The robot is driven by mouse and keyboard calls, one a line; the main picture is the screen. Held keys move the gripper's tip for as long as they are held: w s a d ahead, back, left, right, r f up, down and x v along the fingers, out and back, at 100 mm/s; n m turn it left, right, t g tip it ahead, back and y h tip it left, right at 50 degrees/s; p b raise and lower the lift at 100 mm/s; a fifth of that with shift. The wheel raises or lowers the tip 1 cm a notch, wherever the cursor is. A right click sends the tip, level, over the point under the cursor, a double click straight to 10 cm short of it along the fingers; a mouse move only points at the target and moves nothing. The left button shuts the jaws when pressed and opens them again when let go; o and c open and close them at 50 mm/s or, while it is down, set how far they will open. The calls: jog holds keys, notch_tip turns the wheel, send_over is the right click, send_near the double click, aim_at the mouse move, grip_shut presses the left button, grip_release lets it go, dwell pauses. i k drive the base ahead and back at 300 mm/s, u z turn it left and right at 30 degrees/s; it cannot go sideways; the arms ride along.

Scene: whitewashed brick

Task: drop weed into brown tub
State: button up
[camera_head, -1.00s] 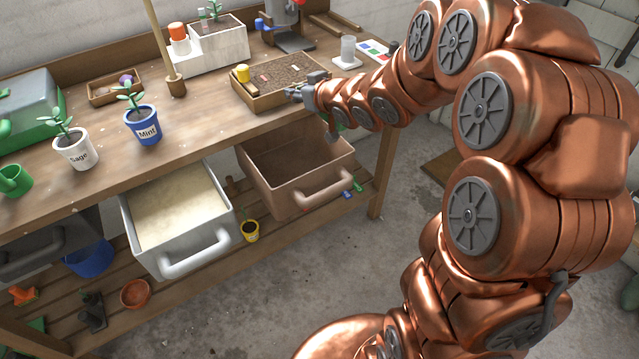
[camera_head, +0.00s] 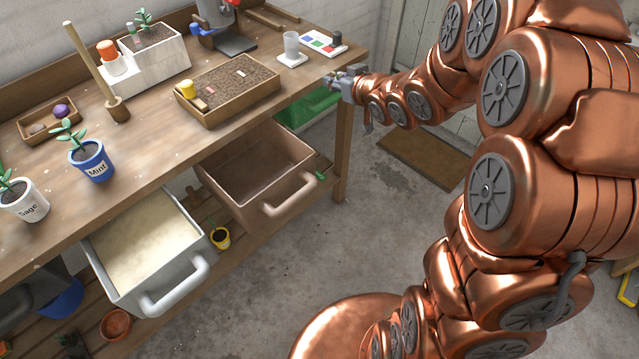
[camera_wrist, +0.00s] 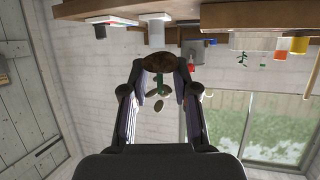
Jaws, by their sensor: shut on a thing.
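My gripper (camera_head: 338,80) is at the right end of the workbench, near its front right corner, to the upper right of the brown tub. In the wrist view, my gripper (camera_wrist: 159,72) is shut on the weed, which has a brown soil clod (camera_wrist: 160,60) between the fingertips and green leaves (camera_wrist: 159,92) hanging toward the palm. In the head view the weed is too small to make out. The brown tub (camera_head: 255,165) is an open, drawer-like bin with a handle, below the bench's front edge. Its visible inside looks empty.
A grey bin (camera_head: 190,280) with pale filling is left of the brown tub. A green container (camera_head: 305,110) is under the bench's right end. The concrete floor (camera_head: 330,240) in front is clear.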

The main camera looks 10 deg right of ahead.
aim_at(264, 166)
jog(key=z, duration=2.25)
jog(key=k, duration=2.45)
jog(key=u, duration=2.2)
jog(key=i, duration=1)
